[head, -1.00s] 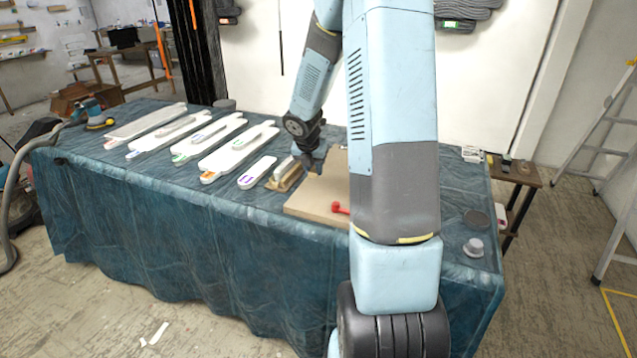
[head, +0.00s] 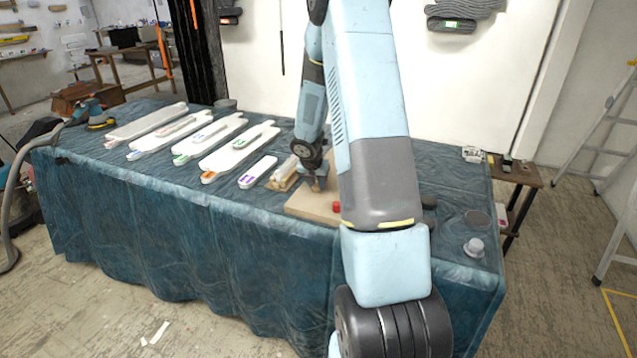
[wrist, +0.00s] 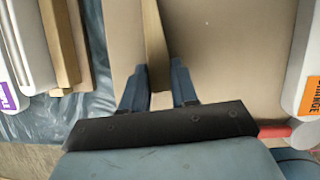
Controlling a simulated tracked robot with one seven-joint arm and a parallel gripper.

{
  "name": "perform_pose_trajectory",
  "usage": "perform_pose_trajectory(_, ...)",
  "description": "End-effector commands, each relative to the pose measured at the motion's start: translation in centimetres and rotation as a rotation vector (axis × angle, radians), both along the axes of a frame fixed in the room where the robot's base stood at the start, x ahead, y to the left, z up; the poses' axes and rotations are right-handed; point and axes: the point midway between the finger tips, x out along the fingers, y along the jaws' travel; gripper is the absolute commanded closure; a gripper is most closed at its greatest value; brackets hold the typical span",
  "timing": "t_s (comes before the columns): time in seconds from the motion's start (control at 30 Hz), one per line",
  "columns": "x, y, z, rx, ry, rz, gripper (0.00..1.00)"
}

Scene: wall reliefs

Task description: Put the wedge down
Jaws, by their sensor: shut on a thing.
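The wedge (wrist: 154,45) is a narrow tan wooden piece that shows between my fingers in the wrist view. My gripper (wrist: 158,88) is shut on it, over a flat beige board (wrist: 220,50). In the head view my gripper (head: 317,186) is low over the left part of the same board (head: 305,206). The wedge is too small there to make out clearly. I cannot tell whether its underside touches the board.
A wooden block (head: 284,182) and a white piece with a purple mark (head: 257,173) lie left of the board. Several long white pieces (head: 240,148) lie further left. A red thing (head: 337,207) is near the board's front, and a grey knob (head: 474,247) stands at the right.

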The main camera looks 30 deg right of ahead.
Motion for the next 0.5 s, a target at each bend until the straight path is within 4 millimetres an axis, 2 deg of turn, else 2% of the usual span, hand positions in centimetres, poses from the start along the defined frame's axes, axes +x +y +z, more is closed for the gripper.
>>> perform_pose_trajectory(0.2, -0.02, 0.00, -0.08, 0.000, 0.000, 0.000, 1.00)
perform_pose_trajectory(0.23, -0.02, -0.01, -0.08, 0.000, 0.000, 0.000, 0.70)
perform_pose_trajectory(0.5, -0.02, -0.02, -0.05, 0.000, 0.000, 0.000, 0.46)
